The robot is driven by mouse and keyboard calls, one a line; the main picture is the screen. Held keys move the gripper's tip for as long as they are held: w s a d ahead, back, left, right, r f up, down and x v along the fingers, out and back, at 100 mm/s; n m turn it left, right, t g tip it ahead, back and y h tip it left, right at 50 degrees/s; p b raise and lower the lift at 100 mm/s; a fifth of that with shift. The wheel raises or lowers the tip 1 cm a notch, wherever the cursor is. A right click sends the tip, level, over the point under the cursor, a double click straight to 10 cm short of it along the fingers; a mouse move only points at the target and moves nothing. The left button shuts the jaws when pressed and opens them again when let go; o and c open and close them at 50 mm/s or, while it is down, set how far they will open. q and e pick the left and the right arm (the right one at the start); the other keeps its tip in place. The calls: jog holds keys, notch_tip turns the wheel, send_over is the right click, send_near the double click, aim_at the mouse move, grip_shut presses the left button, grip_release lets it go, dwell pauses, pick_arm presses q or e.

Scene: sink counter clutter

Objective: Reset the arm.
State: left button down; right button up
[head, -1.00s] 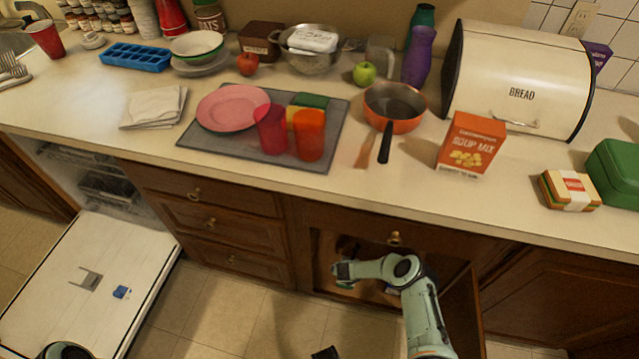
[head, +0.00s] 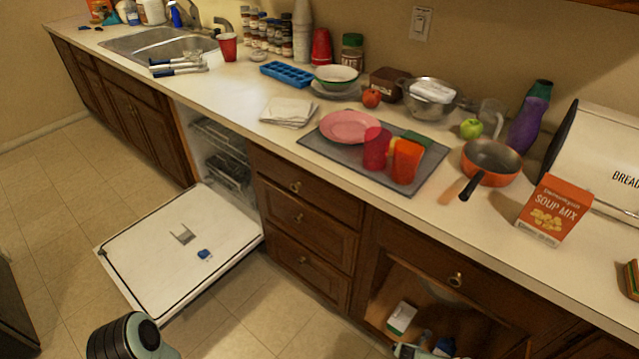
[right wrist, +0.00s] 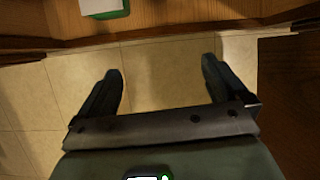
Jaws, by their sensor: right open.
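My right gripper (right wrist: 162,75) shows in the right wrist view with its two dark fingers spread apart and nothing between them. Tiled floor lies beneath it. A white and green box (right wrist: 103,8) is at the top of that view, inside the open cabinet and apart from the fingers. In the head view only a small pale piece of my right arm shows at the bottom edge, before the open cabinet (head: 385,290). A dark and teal part of my left arm shows at the bottom left. My left gripper is not visible.
The open dishwasher door (head: 150,235) lies low over the floor at the left. In the cabinet stand the white and green box (head: 401,317) and a blue item (head: 443,346). The counter above holds a mat (head: 335,150), pan (head: 490,160) and soup mix box (head: 553,210).

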jog(key=s+a+r+n+y, duration=0.2)
jog(key=s+a+r+n, duration=0.1)
jog(key=a+n, duration=0.55)
jog(key=s+a+r+n+y, duration=0.1)
jog(key=s+a+r+n, duration=0.3)
jog(key=n, duration=0.7)
jog(key=s+a+r+n+g+y, duration=0.1)
jog(key=s+a+r+n, duration=0.1)
jog(key=s+r+n, duration=0.35)
jog(key=s+a+r+n+g+y, duration=0.1)
jog(key=s+a+r+n+g, duration=0.15)
jog(key=s+n, duration=0.5)
jog(key=s+a+r+n+y, duration=0.1)
jog(key=s+a+r+n, duration=0.15)
jog(key=s+n, duration=0.4)
pick_arm(q)
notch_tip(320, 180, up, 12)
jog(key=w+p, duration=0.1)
jog(key=p, duration=1.1)
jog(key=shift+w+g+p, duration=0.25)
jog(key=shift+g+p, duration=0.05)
jog(key=shift+p, duration=0.1)
pick_arm(e)
notch_tip(320, 180, up, 12)
jog(key=g, duration=0.1)
jog(key=shift+s+r, duration=0.2)
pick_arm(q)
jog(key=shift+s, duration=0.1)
pick_arm(e)
jog(key=shift+s, duration=0.1)
